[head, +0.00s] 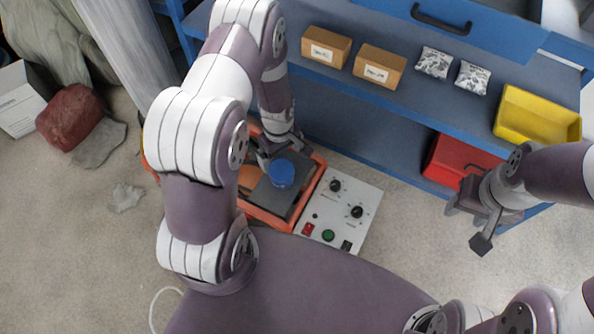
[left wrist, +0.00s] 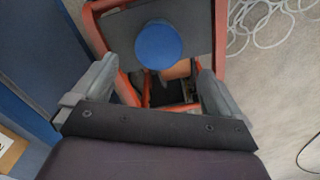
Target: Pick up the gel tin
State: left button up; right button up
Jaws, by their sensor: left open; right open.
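A round blue tin (head: 282,173), which looks like the gel tin, sits on a dark grey plate (head: 266,200) in an orange-framed machine. It also shows in the left wrist view (left wrist: 159,45), just beyond the fingertips. My left gripper (head: 276,152) is over the machine at the tin's far side; in the left wrist view (left wrist: 150,80) its fingers are spread wide with nothing between them that they hold. Whether a finger touches the tin I cannot tell. My right gripper (head: 478,222) is open and empty over the floor at the right, near the shelf.
A control box (head: 340,210) with knobs and buttons adjoins the machine. The blue shelf (head: 400,130) holds two cardboard boxes (head: 352,58), two patterned packets (head: 453,70), a yellow bin (head: 537,118) and a red bin (head: 460,162). A dark red lump (head: 70,117) lies left.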

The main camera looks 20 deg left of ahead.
aim_at(282, 175)
pick_arm(q)
jog(key=shift+w+n, duration=0.15)
jog(key=shift+n, duration=0.35)
notch_tip(282, 175, down, 13)
jog(key=b, duration=0.4)
jog(key=shift+a+r, duration=0.1)
jog(key=shift+r, duration=0.05)
jog(key=shift+r, duration=0.1)
jog(key=c, duration=1.1)
